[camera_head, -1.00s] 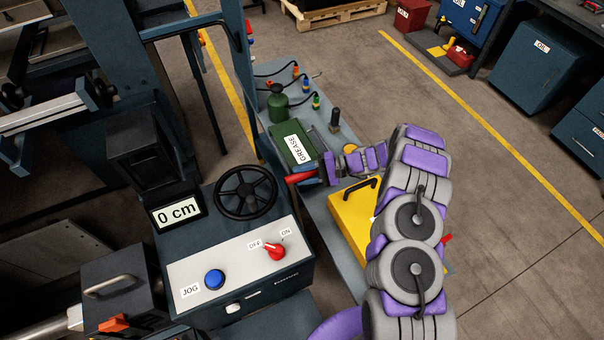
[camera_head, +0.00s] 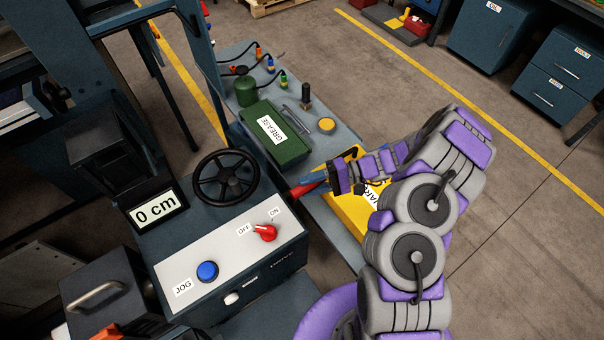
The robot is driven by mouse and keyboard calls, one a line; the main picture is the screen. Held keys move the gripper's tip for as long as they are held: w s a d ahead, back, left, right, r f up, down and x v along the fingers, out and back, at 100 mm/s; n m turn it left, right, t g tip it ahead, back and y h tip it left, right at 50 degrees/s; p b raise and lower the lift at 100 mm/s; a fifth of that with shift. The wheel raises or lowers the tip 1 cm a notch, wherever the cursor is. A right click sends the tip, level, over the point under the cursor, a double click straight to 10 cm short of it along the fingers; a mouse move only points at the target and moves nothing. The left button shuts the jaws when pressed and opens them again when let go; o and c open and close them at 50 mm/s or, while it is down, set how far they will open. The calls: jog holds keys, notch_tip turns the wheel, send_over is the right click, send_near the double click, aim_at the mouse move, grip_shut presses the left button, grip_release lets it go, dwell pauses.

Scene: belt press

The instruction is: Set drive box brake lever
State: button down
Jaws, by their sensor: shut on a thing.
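A red lever handle (camera_head: 306,188) shows beside the right side of the blue drive console (camera_head: 290,237). My gripper (camera_head: 330,180) reaches in from the right and is shut on the handle. The red end sticks out to the left of the jaws. The jaws and the arm hide the rest, and I cannot see whether it joins the console. The console has a black handwheel (camera_head: 226,177), a display (camera_head: 156,210) reading 0 cm, a red OFF/ON knob (camera_head: 265,232) pointing towards ON, and a blue JOG button (camera_head: 207,271).
A grey bench behind the console holds a green GREASE box (camera_head: 290,150), a green can (camera_head: 246,91) and a yellow round cap (camera_head: 326,125). A yellow box (camera_head: 342,212) lies under my gripper. Blue cabinets (camera_head: 492,42) stand far right. Floor to the right is open.

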aim_at(296, 200)
jog(key=shift+s+d+f, duration=0.8)
jog(key=shift+s+d, duration=0.05)
jog(key=shift+s, duration=0.2)
jog(key=c, duration=0.8)
grip_release()
jog(key=shift+w, duration=0.1)
jog(key=shift+d+r, duration=0.1)
jog(key=shift+w+d, duration=0.1)
jog(key=shift+d, duration=0.1)
jog(key=p+v, duration=0.2)
jog(key=v, duration=1.5)
jog(key=shift+a+r, duration=0.1)
